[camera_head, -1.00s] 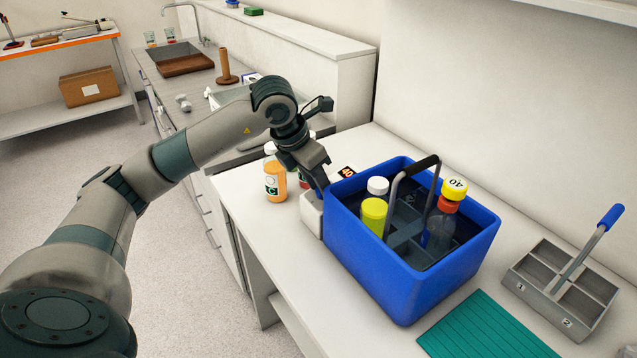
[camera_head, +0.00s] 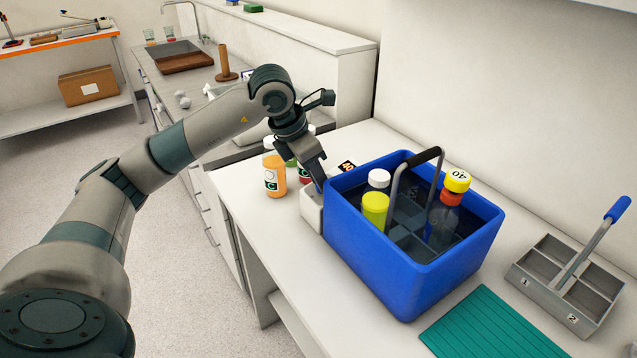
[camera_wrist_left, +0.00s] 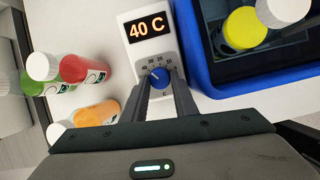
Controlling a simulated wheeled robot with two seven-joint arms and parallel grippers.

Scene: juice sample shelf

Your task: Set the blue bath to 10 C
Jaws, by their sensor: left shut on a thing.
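The blue bath (camera_head: 385,262) stands on the white bench, filled with dark liquid. Its white control box (camera_head: 311,207) is attached at its left side. In the left wrist view the box's display (camera_wrist_left: 148,28) reads 40 C, and a blue dial (camera_wrist_left: 159,78) sits below it among printed numbers. My left gripper (camera_head: 318,183) is at the box, and in the wrist view its two fingers (camera_wrist_left: 160,92) are closed around the dial. A grey carrier with a dark handle (camera_head: 424,157) stands in the bath with a yellow-capped bottle (camera_head: 374,208), a white-capped bottle (camera_head: 379,179) and a bottle marked 40 (camera_head: 442,225).
An orange bottle marked C (camera_head: 274,175) and other bottles stand left of the control box, close to my gripper. A grey divided carrier (camera_head: 545,262) and a green mat (camera_head: 487,326) lie right of the bath. A sink counter is behind.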

